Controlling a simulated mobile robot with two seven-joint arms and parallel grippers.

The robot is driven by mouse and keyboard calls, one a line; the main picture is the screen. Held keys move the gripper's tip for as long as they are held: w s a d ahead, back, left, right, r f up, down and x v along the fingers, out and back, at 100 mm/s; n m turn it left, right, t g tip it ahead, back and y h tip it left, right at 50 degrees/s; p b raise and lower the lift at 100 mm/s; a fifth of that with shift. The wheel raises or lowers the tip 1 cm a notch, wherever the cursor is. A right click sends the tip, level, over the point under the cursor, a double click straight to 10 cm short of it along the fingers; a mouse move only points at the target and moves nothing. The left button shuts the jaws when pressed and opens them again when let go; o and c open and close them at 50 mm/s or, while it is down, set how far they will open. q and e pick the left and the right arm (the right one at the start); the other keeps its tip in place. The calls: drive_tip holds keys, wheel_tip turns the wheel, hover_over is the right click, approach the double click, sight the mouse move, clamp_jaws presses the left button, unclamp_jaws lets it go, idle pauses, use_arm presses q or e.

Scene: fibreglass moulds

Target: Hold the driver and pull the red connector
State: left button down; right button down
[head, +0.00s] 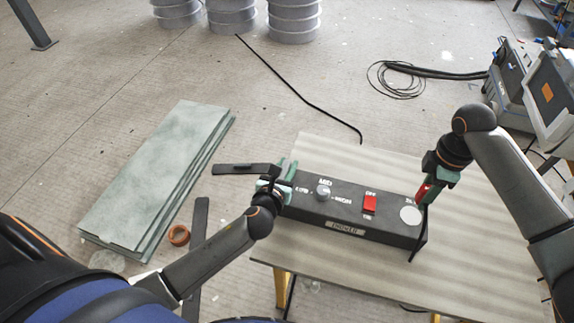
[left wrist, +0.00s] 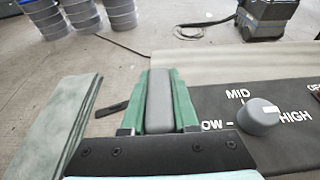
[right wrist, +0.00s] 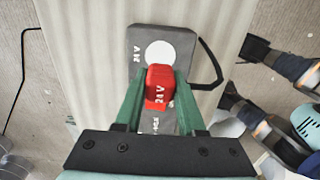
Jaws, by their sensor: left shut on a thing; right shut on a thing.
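The driver (head: 345,207), a long dark box with a grey knob, a red switch and a white disc on top, lies on the table. My left gripper (head: 282,174) is at its left end, shut on a grey piece (left wrist: 160,100) there; in the left wrist view the green fingers flank this piece. The red connector (head: 423,191) is at the driver's right end, with a black cable hanging from it.
The pale table (head: 330,262) has bare room behind and in front of the driver. Stacked greenish boards (head: 155,175) lie on the floor at left. Grey drums (head: 293,18) stand at the back. Equipment cases (head: 550,90) and coiled black cable (head: 398,80) are at back right.

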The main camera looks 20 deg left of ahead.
drive_tip(key=shift+r, duration=2.2)
use_arm(q)
drive_tip(key=c, duration=0.6)
unclamp_jaws()
drive_tip(key=v, duration=1.2)
drive_tip(key=shift+s, duration=0.15)
use_arm(e)
drive_tip(key=shift+s, duration=0.1)
